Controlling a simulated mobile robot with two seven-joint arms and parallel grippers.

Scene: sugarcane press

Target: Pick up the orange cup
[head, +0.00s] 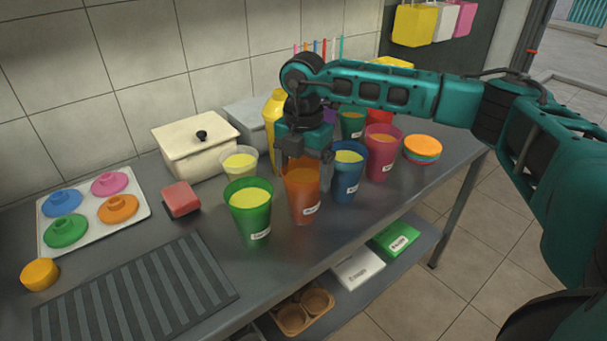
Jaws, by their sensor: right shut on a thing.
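The orange cup (303,200) stands upright on the metal counter, between a green cup and a blue cup. It is a see-through orange tumbler with a small white label low on its front and drink inside. My right gripper (304,160) comes down from above and is shut on the orange cup at its rim. The gripper covers the back and upper part of the cup. I cannot tell whether the base has left the counter. My left gripper is not in the head view.
A green cup (249,212) stands close on the left, a blue cup (346,178) close on the right, a pink cup (381,153) beyond. A pale cup (240,163) and a cream box (195,147) stand behind. A ridged mat (135,295) lies front left.

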